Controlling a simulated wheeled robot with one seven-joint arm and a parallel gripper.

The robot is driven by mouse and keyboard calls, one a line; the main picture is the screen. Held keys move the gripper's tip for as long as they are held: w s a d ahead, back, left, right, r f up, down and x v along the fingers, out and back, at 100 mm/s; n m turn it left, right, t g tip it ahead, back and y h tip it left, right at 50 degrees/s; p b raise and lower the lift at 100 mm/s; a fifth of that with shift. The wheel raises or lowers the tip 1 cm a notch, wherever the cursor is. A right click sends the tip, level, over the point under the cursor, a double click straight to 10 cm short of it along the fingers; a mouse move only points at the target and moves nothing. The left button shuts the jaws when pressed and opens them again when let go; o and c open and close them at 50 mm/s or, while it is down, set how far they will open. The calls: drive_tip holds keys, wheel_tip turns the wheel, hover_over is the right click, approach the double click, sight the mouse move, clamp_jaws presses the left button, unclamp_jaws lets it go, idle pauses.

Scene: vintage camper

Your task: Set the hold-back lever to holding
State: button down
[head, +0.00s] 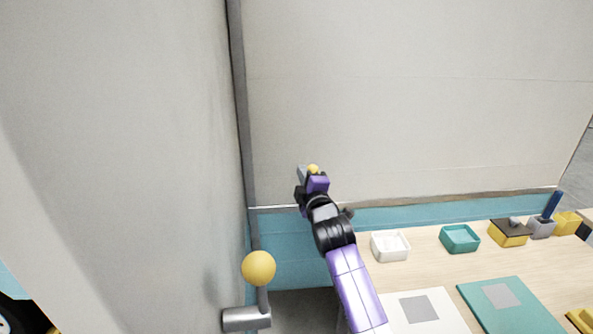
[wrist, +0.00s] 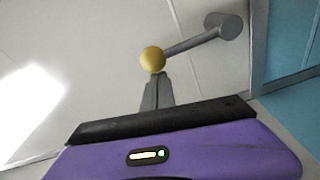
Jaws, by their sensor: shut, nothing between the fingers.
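The hold-back lever shows in the head view as a yellow ball knob (head: 258,268) on a short grey arm above a grey pivot (head: 242,319), beside the left wall. In the wrist view a yellow knob (wrist: 152,59) sits at the left end of a grey arm, and its round pivot (wrist: 226,25) is at the upper right. My gripper (head: 307,174) is up and right of the lever in the head view. In the wrist view its shut fingertips (wrist: 156,76) overlap the knob's lower edge; I cannot tell whether they touch it. No markings show on the lever.
A wooden table (head: 430,270) at the right holds a white tray (head: 390,246), a teal tray (head: 460,238), a yellow box (head: 508,233) and flat mats. The left wall (head: 150,150) and grey corner post (head: 239,110) are close to the lever.

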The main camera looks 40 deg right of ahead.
drive_tip(key=shift+s+d, duration=0.1)
drive_tip(key=shift+d, duration=0.05)
idle(0.3)
drive_tip(key=s+d+f+m+h+b, duration=0.1)
drive_tip(key=s+d+f+m+b, duration=0.1)
drive_tip(key=m, duration=0.5)
drive_tip(key=s+d+f+m+h+b, duration=0.1)
drive_tip(key=s+d+f+m+b, duration=0.1)
drive_tip(key=s+d+m+b, duration=0.2)
drive_tip(key=shift+s+d+f+m+b, duration=0.3)
drive_tip(key=shift+d+m+b, duration=0.8)
drive_tip(key=shift+d+m, duration=0.65)
drive_tip(key=shift+d+f, duration=0.15)
wheel_tip(320, 180, up, 4)
drive_tip(key=p, duration=0.3)
drive_tip(key=a+b+v, duration=0.1)
drive_tip(key=b+v, duration=0.1)
drive_tip(key=v, duration=0.7)
drive_tip(key=shift+w, duration=0.2)
